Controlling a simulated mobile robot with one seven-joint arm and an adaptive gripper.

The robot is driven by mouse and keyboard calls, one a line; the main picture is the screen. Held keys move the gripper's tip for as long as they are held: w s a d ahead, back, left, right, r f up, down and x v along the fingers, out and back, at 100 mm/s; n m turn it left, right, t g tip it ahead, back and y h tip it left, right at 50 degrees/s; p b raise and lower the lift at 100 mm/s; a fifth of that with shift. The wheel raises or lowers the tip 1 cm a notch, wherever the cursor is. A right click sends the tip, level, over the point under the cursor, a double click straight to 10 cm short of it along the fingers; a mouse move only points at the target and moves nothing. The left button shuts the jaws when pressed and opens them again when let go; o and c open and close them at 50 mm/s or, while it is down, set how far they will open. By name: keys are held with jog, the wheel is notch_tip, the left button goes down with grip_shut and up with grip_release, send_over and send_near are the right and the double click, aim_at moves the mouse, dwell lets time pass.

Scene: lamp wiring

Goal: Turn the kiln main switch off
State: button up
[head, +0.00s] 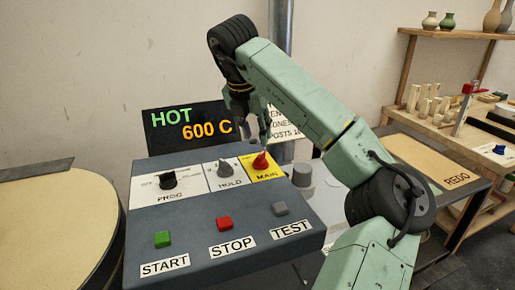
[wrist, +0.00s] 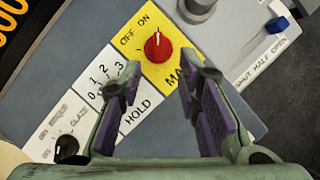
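The kiln main switch (head: 260,161) is a red knob on a yellow plate marked MAIN, at the right end of the panel's upper row. It also shows in the wrist view (wrist: 158,46), with OFF and ON printed beside it; its white mark points up, nearer ON than OFF. My gripper (head: 262,128) is above the knob in the head view. In the wrist view my gripper (wrist: 160,80) is open, its two purple-padded fingers apart, with the red knob ahead between and beyond the tips. It appears not to touch the knob.
The HOLD knob (head: 224,168) and black PROG knob (head: 168,179) sit left of the switch. START (head: 162,239), STOP (head: 224,223) and TEST (head: 280,209) buttons are below. A display (head: 190,125) reads HOT 600 C. A grey knob (head: 303,174) stands close to the right.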

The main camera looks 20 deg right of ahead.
aim_at(260, 155)
jog(key=p+x, duration=0.2)
jog(key=x, duration=0.6)
jog(key=shift+a+f, duration=0.1)
jog(key=shift+f, duration=0.05)
jog(key=c, duration=0.7)
grip_shut()
jog(key=shift+a, duration=0.1)
